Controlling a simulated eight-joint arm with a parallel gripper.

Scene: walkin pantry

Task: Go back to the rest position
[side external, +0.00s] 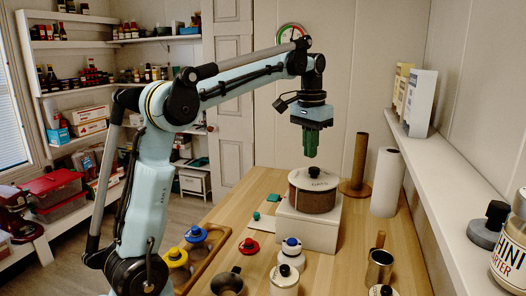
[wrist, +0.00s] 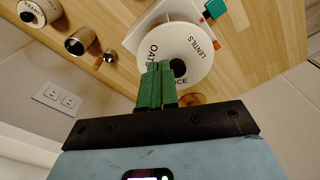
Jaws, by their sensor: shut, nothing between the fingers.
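My gripper (side external: 310,150) has green fingers pointing down, held in the air above a round lidded canister (side external: 314,190). The fingers are shut together and empty, and a gap shows between them and the canister's black lid knob. The canister stands upright on a white block (side external: 308,222) on the wooden table. In the wrist view my shut green fingers (wrist: 158,75) overlap the canister's white lid (wrist: 180,50), which has words such as "LENTILS" and "OATS" around its rim.
A brown post (side external: 359,160) and a white paper roll (side external: 387,182) stand right of the canister. Jars and a metal cup (side external: 380,268) stand at the front, with a red lid (side external: 249,246) left of them. A wooden tray (side external: 207,258) is front left. A white shelf (side external: 440,185) runs along the right wall.

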